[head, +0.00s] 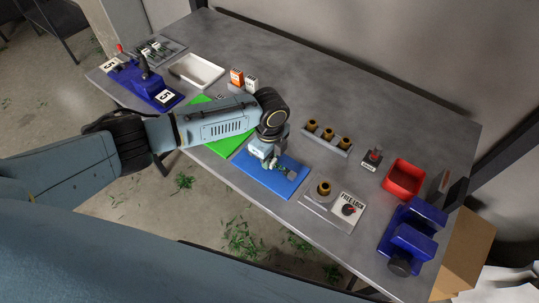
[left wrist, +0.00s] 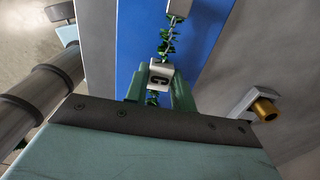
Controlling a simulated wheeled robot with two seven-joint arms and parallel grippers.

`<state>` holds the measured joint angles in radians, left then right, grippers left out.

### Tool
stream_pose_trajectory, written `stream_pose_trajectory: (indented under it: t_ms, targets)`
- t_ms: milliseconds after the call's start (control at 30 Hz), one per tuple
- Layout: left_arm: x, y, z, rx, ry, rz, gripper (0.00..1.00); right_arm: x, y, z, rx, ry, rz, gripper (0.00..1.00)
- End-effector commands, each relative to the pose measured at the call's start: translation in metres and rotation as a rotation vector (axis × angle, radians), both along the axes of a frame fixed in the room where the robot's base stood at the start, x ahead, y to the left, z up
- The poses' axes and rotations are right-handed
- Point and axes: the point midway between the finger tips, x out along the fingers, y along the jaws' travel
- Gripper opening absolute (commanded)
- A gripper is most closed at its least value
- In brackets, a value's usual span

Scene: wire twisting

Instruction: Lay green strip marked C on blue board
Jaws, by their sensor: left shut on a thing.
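The blue board (head: 258,179) lies flat near the front edge of the table, and it also fills the middle of the left wrist view (left wrist: 134,40). My left gripper (head: 272,160) is low over the board. In the left wrist view the gripper (left wrist: 160,88) is shut on the white tag marked C (left wrist: 160,73) of the leafy green strip (left wrist: 167,42). The strip runs away from the tag over the board to another white block (left wrist: 177,8) at the top edge. I cannot tell whether the strip touches the board. My right gripper is not in view.
A green board (head: 230,145) lies left of the blue one, partly behind my left arm. A plate labelled FREE LOCK (head: 338,219) is to the right. A holder with brass cylinders (head: 327,138), a red bin (head: 403,178) and a blue vise-like device (head: 410,235) stand further right.

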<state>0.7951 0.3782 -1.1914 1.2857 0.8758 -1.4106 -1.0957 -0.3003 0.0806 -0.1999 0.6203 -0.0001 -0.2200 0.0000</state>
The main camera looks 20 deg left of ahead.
Motion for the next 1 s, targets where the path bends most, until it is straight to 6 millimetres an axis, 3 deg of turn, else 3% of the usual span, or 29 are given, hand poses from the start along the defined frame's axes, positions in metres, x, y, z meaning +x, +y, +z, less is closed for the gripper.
stream_pose_trajectory:
  t_ms: [300,333,500,833,1000]
  targets:
    - [0.0,0.0,-0.009,-0.001,0.0,0.0,0.0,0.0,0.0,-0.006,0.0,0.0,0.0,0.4]
    - [0.0,0.0,-0.008,-0.001,-0.001,0.0,0.27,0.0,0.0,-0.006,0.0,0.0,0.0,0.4]
    - [0.0,0.0,-0.008,0.0,0.0,0.0,0.5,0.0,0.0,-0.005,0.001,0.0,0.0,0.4]
    - [0.0,0.0,-0.005,0.0,0.0,0.0,0.5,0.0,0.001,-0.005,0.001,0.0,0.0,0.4]
    - [0.001,0.0,0.017,-0.001,-0.003,-0.001,0.5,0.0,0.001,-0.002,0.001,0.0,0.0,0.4]
